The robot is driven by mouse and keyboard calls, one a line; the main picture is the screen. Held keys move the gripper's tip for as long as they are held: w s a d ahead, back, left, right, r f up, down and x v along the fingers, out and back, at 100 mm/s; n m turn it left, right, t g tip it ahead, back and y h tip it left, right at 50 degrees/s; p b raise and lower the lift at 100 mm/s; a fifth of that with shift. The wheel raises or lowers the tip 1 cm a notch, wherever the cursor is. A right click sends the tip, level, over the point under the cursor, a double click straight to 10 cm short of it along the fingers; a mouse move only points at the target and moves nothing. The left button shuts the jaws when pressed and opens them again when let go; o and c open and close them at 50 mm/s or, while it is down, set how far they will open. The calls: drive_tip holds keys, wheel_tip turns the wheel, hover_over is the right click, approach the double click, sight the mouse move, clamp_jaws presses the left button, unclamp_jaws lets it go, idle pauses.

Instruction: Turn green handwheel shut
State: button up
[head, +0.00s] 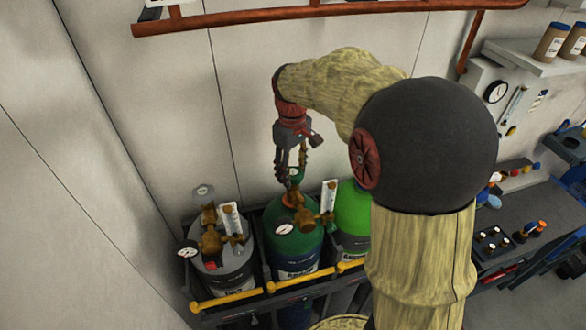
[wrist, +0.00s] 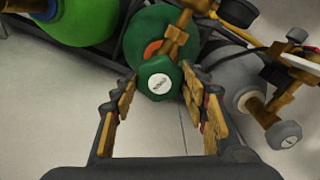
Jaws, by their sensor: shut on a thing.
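The green handwheel (wrist: 160,82) has a white round label at its centre and sits on the brass valve of a dark green cylinder (head: 296,240). In the head view, only a small part of the handwheel (head: 297,174) shows beside my fingers. My gripper (head: 288,167) reaches down from above to the valve top. In the wrist view, the fingers of my gripper (wrist: 160,88) are on the left and right sides of the handwheel, shut on it. The wheel's underside is hidden.
A grey cylinder (head: 222,270) with a gauge and brass regulator stands to the left in the head view. A bright green cylinder (head: 352,215) stands to the right. A yellow rail (head: 305,279) runs in front.

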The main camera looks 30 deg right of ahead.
drive_tip(key=m+p, duration=0.1)
drive_tip(key=m, duration=0.6)
drive_tip(key=shift+r, duration=0.1)
drive_tip(key=m, duration=0.4)
drive_tip(key=shift+p, duration=0.3)
drive_tip(key=shift+m, duration=1.8)
drive_tip(key=o, duration=1.1)
drive_tip(key=shift+o, duration=0.3)
